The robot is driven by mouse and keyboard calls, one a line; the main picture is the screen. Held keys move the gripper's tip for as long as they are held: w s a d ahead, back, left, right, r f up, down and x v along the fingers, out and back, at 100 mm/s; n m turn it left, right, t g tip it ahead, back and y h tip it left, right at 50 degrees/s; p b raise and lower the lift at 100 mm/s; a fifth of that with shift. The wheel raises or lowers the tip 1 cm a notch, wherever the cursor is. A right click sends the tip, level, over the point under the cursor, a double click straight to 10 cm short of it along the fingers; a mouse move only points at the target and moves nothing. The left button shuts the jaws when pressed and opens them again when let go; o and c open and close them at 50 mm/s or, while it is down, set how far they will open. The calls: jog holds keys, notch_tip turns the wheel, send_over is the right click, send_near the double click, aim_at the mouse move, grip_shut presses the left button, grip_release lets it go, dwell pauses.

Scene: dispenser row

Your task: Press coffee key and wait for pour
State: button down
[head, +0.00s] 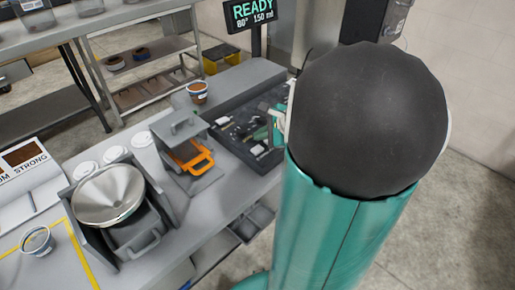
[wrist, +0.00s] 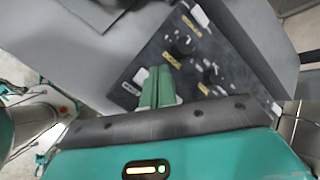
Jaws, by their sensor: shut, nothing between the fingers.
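A dark control panel (head: 228,112) with several small keys, knobs and labels lies on the counter in the head view, partly behind my arm. It fills the middle of the wrist view (wrist: 228,62), with yellow and white labels too small to read. I cannot tell which key is the coffee key. My gripper (wrist: 158,72) shows as two teal fingers held together, empty, over the panel's lower left part. I cannot tell whether the tips touch a key. In the head view my arm hides most of the gripper. A display (head: 252,13) reads READY, 80°, 150 ml.
A metal funnel (head: 108,195) and another cup (head: 38,241) are at the left. Shelves (head: 147,66) stand behind. Open floor lies at the right.

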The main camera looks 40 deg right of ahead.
aim_at(254, 147)
jog(key=shift+f, duration=1)
jog(key=shift+f, duration=0.15)
dwell(1.2)
jog(key=shift+f, duration=0.25)
jog(key=shift+f, duration=0.5)
dwell(0.7)
jog(key=shift+r, duration=0.9)
jog(key=shift+r, duration=2.55)
